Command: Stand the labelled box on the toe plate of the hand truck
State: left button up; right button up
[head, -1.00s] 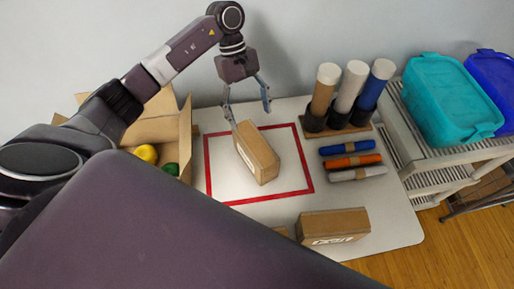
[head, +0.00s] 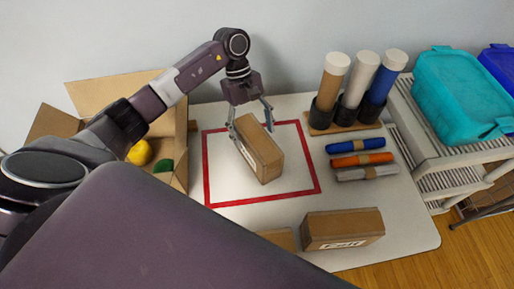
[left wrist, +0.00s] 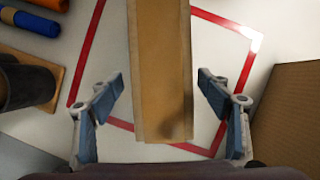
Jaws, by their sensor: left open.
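A brown cardboard box (head: 262,155) lies inside the red square (head: 311,165) marked on the white table. A sliver of white label shows on its left side. My left gripper (head: 251,122) is open over the far end of this box, one finger on each side. In the left wrist view the box (left wrist: 161,50) runs between the open fingers (left wrist: 162,88), with a gap on both sides. A second brown box (head: 342,228) with a white printed label on its front stands at the table's front edge. No hand truck shows. My right gripper is not in view.
An open carton (head: 110,88) holding yellow and green items stands left. Upright tubes (head: 357,80) in a wooden rack and rolled blue, orange and white bundles (head: 362,160) lie right. Another box top (head: 277,239) is partly hidden by my body. A shelf with a teal bin (head: 462,92) is far right.

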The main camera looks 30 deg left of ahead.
pick_arm(q)
jog(key=x, duration=0.1)
jog(key=p+x, duration=0.1)
jog(key=x, duration=0.1)
jog(key=p+x, duration=0.1)
jog(key=shift+s+d, duration=0.2)
jog(key=shift+s, duration=0.1)
jog(key=shift+f, duration=0.35)
jog(key=shift+c, duration=0.4)
jog(key=c, duration=1.5)
jog(key=shift+r, duration=0.1)
